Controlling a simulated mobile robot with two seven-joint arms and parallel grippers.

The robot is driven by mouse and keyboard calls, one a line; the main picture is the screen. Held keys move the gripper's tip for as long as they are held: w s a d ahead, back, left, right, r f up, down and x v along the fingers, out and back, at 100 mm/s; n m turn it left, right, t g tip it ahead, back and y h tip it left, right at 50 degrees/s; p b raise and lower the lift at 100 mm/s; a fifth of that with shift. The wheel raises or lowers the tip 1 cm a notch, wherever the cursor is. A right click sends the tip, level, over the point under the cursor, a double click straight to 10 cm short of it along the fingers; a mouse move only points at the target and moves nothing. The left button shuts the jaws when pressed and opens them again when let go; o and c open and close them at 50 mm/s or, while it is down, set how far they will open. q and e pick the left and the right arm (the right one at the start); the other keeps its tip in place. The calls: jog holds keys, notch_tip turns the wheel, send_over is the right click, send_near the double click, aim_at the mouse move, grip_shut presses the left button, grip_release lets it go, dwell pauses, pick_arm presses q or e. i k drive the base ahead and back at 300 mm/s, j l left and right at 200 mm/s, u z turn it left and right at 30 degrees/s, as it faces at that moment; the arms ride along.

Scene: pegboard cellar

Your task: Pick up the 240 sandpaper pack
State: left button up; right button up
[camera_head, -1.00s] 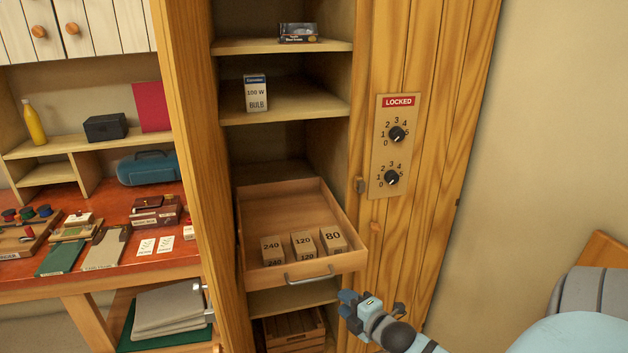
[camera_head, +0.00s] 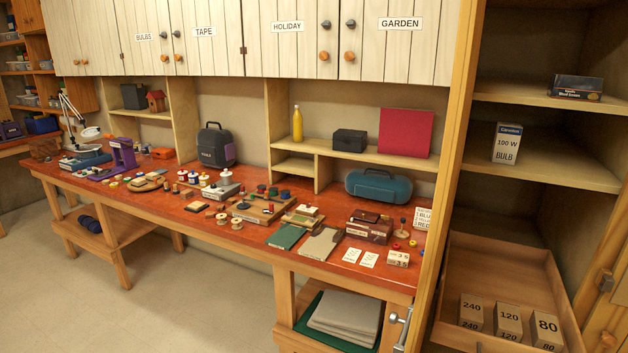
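The 240 sandpaper pack (camera_head: 471,309) is a small box marked 240, standing in the open wooden drawer (camera_head: 490,256) at the lower right. It is the leftmost of three packs. The 120 pack (camera_head: 508,320) is beside it and the 80 pack (camera_head: 546,330) is at the right. The drawer's front edge is cut off by the bottom of the picture. Neither my left nor my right gripper shows clearly; a small grey metal part at the lower middle right cannot be made out for certain.
A shelf above the drawer holds a 100 W bulb box (camera_head: 507,143), and a higher one a dark box (camera_head: 575,87). The long red-topped workbench (camera_head: 245,237) at the left is crowded with spools, cards and small parts. A tall cabinet post (camera_head: 447,170) separates bench and shelves.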

aim_at(470, 311)
jog(key=z, duration=1.3)
